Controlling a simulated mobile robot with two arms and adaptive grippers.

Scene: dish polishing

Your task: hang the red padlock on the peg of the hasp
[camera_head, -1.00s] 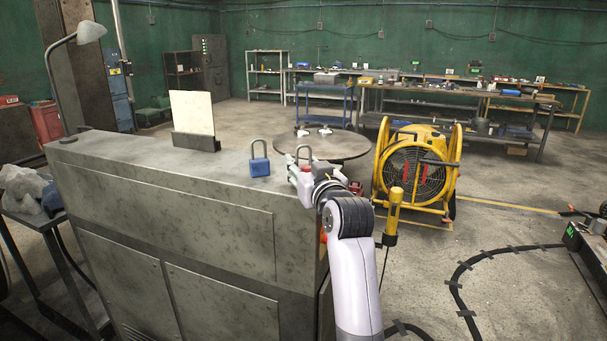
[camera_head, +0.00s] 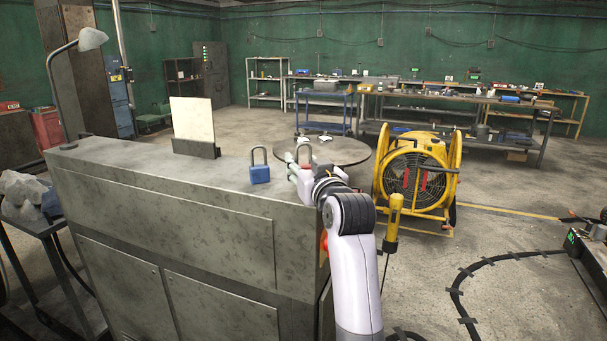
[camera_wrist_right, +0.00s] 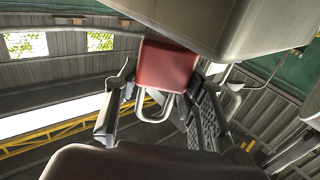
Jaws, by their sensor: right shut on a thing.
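The red padlock (camera_wrist_right: 167,65) is between the fingers of my right gripper (camera_wrist_right: 160,110) in the right wrist view. The gripper is shut on its red body, and its pale metal shackle shows below the body there. In the head view my right gripper (camera_head: 298,177) is at the right end of the grey cabinet's top. My left gripper is not in view.
A blue padlock (camera_head: 260,174) stands upright on the grey cabinet (camera_head: 160,205), just left of my right gripper. A pale panel (camera_head: 192,118) in a dark stand is further left. A round table (camera_head: 335,150) and a yellow fan (camera_head: 415,175) are behind.

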